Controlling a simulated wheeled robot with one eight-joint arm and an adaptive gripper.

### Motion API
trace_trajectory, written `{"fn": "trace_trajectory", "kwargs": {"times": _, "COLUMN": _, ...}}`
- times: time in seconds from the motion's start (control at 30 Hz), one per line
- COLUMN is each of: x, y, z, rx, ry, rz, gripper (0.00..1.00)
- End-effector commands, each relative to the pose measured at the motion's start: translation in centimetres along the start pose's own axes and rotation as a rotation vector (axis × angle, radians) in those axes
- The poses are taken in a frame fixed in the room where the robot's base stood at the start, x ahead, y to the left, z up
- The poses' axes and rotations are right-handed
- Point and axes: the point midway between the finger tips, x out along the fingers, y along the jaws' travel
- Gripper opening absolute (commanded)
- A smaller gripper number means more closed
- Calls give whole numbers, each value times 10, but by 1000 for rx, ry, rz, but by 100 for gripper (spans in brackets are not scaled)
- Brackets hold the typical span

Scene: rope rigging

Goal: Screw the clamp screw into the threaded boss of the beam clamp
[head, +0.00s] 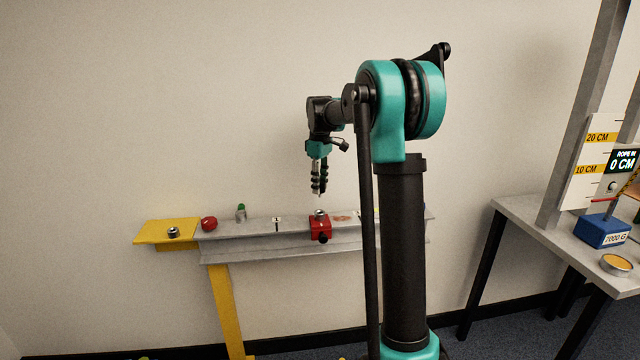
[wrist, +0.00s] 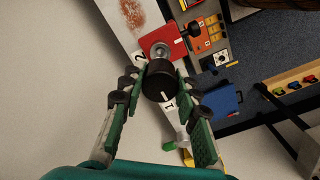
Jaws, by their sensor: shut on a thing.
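The red beam clamp (head: 320,230) sits on the grey beam, with a silver round boss (head: 320,213) on its top and a black knob on its front. In the wrist view the red clamp (wrist: 182,38) and its boss (wrist: 159,50) show just beyond my fingertips. My gripper (head: 319,186) points down above the clamp, clear of it. In the wrist view its green fingers are shut on the clamp screw (wrist: 160,80), seen from its black round head. The head hides most of the screw's shank; I cannot tell exactly how it lines up with the boss.
The grey beam (head: 225,252) has a yellow plate (head: 150,232) with a small metal ring at its left end. A red ball (head: 208,224) and a green-topped piece (head: 241,213) stand on the beam. A table (head: 535,228) with a blue 7000 G block (head: 602,231) stands right.

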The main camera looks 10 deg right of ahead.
Motion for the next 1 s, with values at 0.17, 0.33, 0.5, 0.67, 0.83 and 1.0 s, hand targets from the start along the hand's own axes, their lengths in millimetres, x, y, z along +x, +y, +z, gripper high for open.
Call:
{"fn": "trace_trajectory", "kwargs": {"times": 0.17, "x": 13, "y": 0, "z": 0, "rx": 0, "ry": 0, "rz": 0, "gripper": 2}}
{"fn": "trace_trajectory", "kwargs": {"times": 0.33, "x": 27, "y": 0, "z": 0, "rx": 0, "ry": 0, "rz": 0, "gripper": 2}}
{"fn": "trace_trajectory", "kwargs": {"times": 0.5, "x": 40, "y": 0, "z": 0, "rx": 0, "ry": 0, "rz": 0, "gripper": 2}}
{"fn": "trace_trajectory", "kwargs": {"times": 0.67, "x": 46, "y": 0, "z": 0, "rx": 0, "ry": 0, "rz": 0, "gripper": 2}}
{"fn": "trace_trajectory", "kwargs": {"times": 0.83, "x": 49, "y": 0, "z": 0, "rx": 0, "ry": 0, "rz": 0, "gripper": 2}}
{"fn": "trace_trajectory", "kwargs": {"times": 1.0, "x": 49, "y": 0, "z": 0, "rx": 0, "ry": 0, "rz": 0, "gripper": 2}}
